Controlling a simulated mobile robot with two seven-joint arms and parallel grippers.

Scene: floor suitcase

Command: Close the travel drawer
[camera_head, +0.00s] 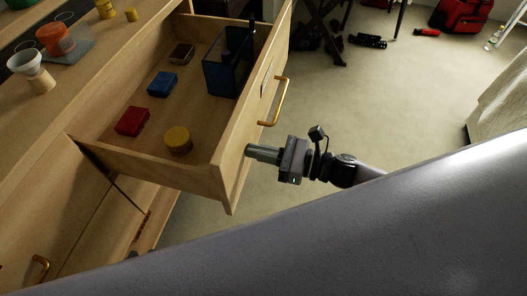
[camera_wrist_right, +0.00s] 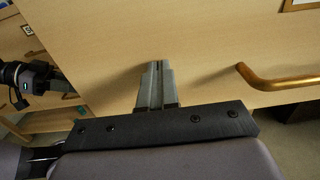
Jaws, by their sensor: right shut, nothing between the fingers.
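The light-wood drawer (camera_head: 230,165) is pulled well out of the cabinet, with a brass handle (camera_head: 277,105) on its front. In the right wrist view the drawer front (camera_wrist_right: 215,35) fills most of the picture, and the handle (camera_wrist_right: 275,80) is at the right. My right gripper (camera_head: 250,152) is shut and empty, its fingertips at the drawer front beside the handle; it also shows in the right wrist view (camera_wrist_right: 158,68). Contact is hard to tell. My left gripper (camera_wrist_right: 20,95) shows at the left edge of the right wrist view; its fingers are unclear.
The drawer holds a red box (camera_head: 132,121), a blue box (camera_head: 163,84), a brown box (camera_head: 181,54), a yellow round tin (camera_head: 178,139) and a dark blue holder (camera_head: 222,75). Cups stand on the cabinet top (camera_head: 100,60). Open floor (camera_head: 390,100) lies right of the drawer.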

